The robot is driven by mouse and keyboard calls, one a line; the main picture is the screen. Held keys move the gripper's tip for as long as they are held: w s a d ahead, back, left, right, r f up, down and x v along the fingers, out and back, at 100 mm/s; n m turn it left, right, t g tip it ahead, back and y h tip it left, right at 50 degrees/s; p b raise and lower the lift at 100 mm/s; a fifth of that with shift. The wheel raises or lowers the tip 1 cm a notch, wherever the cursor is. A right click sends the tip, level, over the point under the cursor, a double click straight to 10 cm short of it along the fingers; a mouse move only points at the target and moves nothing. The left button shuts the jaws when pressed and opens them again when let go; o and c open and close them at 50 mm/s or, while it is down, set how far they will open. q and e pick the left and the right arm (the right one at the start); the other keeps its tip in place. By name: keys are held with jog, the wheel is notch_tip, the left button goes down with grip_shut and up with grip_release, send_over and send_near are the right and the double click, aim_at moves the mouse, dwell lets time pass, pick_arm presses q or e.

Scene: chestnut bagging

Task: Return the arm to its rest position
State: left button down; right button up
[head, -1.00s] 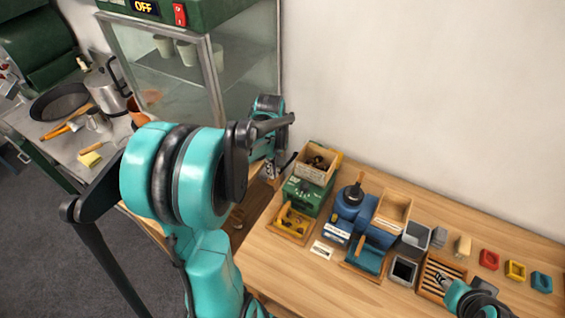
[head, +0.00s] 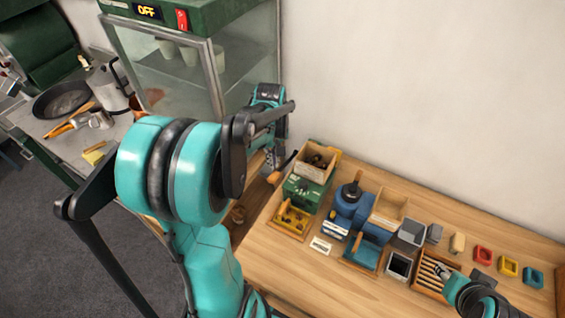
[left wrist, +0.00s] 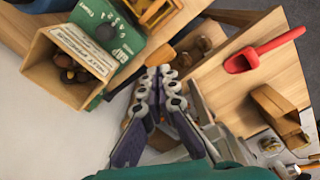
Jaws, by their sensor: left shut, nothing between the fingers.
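My left arm, teal and black, fills the middle of the head view and bends towards the table's left end. Its gripper (head: 271,158) hangs beneath the wrist, left of the green machine (head: 302,193), small and partly hidden there. In the left wrist view its purple-grey fingers (left wrist: 158,82) point up the picture and meet at their tips, with nothing between them. They look apart from the things around them. My right gripper (head: 441,270) is at the slotted wooden tray (head: 425,285) at lower right; its finger opening is too small to judge.
A red scoop (left wrist: 265,50) lies to the right. The glass cabinet (head: 160,65) stands behind my left arm. The front tabletop (head: 285,265) is clear.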

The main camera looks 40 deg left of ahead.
pick_arm(q)
jog(key=shift+r+p, duration=0.35)
jog(key=shift+r, duration=0.55)
jog(key=shift+f, duration=0.1)
pick_arm(e)
jog(key=shift+r, duration=0.6)
pick_arm(q)
jog(key=shift+d+f+b, duration=0.1)
jog(key=shift+d+b, duration=0.2)
jog(key=shift+b, duration=0.1)
jog(key=s+d+f+m+t+b, duration=0.3)
jog(key=d+m+b, duration=0.3)
jog(key=d, duration=0.3)
jog(key=s+d+f+m+t+b, duration=0.4)
jog(key=d+f+m+b, duration=0.2)
jog(key=d+m+b, duration=0.1)
jog(key=shift+s+d+b, duration=0.3)
jog(key=shift+d+b, duration=0.55)
jog(key=shift+b, duration=0.3)
pick_arm(e)
notch_tip(320, 180, down, 16)
